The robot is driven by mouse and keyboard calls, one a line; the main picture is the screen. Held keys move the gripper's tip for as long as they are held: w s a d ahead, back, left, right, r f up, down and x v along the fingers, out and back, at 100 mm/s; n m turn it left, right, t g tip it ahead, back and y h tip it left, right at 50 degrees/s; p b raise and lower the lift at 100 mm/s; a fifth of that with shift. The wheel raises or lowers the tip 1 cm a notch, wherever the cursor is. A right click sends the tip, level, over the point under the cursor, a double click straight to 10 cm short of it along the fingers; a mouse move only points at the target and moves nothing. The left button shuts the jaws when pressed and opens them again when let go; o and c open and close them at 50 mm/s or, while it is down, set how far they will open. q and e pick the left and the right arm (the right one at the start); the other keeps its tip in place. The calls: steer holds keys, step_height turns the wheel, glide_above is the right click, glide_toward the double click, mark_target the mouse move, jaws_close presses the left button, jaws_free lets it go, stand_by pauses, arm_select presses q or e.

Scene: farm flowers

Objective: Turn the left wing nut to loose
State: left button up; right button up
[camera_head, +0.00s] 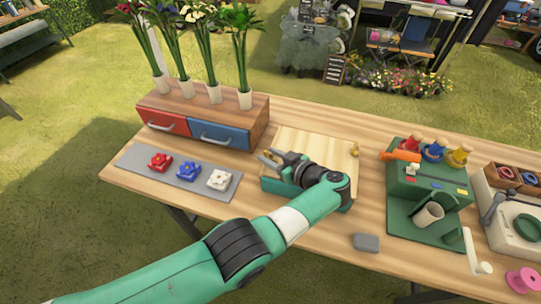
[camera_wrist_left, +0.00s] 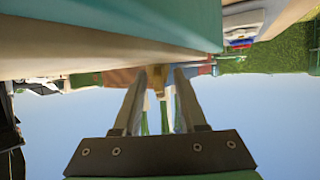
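My left gripper (camera_head: 268,158) is at the press's left end, low and pointing left. Its dark arm parts cover much of the press's front. The left wing nut cannot be made out in the head view. In the left wrist view, a small brass piece (camera_wrist_left: 157,77), likely that nut, shows between the tips of my spread fingers (camera_wrist_left: 159,84). Contact with it is unclear. My right gripper is out of view.
A grey mat (camera_head: 192,181) with red, blue and white flowers lies left of the press. A wooden drawer box (camera_head: 257,112) with tall flowers stands behind it. A green machine (camera_head: 400,190) stands right. A grey block (camera_head: 366,242) lies in front.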

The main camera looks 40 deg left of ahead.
mark_target(274, 158)
arm_select(q)
steer(key=shift+r, duration=0.1)
steer(key=shift+d+r, duration=0.15)
steer(key=shift+d, duration=0.25)
steer(key=v, duration=0.5)
steer(key=shift+d, duration=0.3)
steer(key=b+v, duration=0.3)
steer(key=v, duration=0.1)
steer(key=shift+d, duration=0.2)
steer(key=shift+s+d, duration=0.1)
steer(key=shift+d, duration=0.15)
steer(key=shift+r, duration=0.25)
